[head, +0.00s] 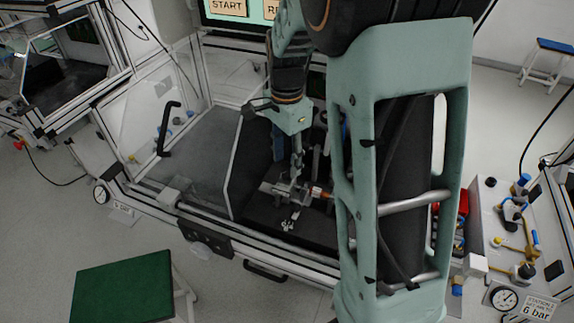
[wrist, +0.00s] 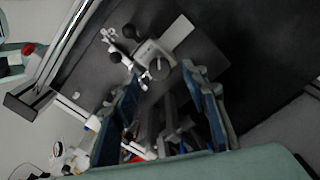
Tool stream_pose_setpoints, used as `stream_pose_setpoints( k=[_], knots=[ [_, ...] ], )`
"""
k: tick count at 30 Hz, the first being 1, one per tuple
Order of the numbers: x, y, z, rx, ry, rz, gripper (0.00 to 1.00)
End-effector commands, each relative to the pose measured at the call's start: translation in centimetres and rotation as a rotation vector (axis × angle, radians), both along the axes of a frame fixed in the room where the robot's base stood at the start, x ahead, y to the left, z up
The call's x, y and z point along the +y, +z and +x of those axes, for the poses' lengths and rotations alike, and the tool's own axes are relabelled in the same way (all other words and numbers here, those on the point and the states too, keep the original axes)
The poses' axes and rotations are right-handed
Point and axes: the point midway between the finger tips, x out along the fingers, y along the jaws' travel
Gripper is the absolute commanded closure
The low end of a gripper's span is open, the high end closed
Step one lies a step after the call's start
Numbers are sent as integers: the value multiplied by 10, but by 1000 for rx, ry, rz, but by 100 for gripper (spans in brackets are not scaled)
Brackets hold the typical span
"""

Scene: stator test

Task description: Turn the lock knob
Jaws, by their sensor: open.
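A grey metal clamp fixture (head: 284,188) stands on the black bed of the test station, with a copper-coloured part (head: 318,192) at its right. In the wrist view the fixture (wrist: 152,52) lies just beyond my fingertips. Two black ball-shaped knobs (wrist: 129,31) stick out at its left, and a round grey piece (wrist: 159,69) faces me between the fingers. I cannot tell which of these is the lock knob. My gripper (wrist: 161,80) is open with nothing visibly held; in the head view my gripper (head: 297,150) points down above the fixture, its fingertips hard to make out.
A clear-sided cover with a black handle (head: 168,128) is at the station's left. A green-topped stool (head: 125,287) stands in front. A panel with valves and a gauge (head: 504,298) is at the right. My arm hides much of the station's right part.

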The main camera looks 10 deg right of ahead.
Motion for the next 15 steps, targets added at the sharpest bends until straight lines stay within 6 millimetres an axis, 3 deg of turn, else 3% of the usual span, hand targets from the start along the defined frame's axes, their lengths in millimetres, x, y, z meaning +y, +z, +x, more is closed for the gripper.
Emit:
stream_pose_setpoints(
  k=[9, 15],
  knots=[
    [0, 68, 1, -4, 0, 0, 59],
    [0, 89, 1, -1, -1, -1, 59]
  ],
)
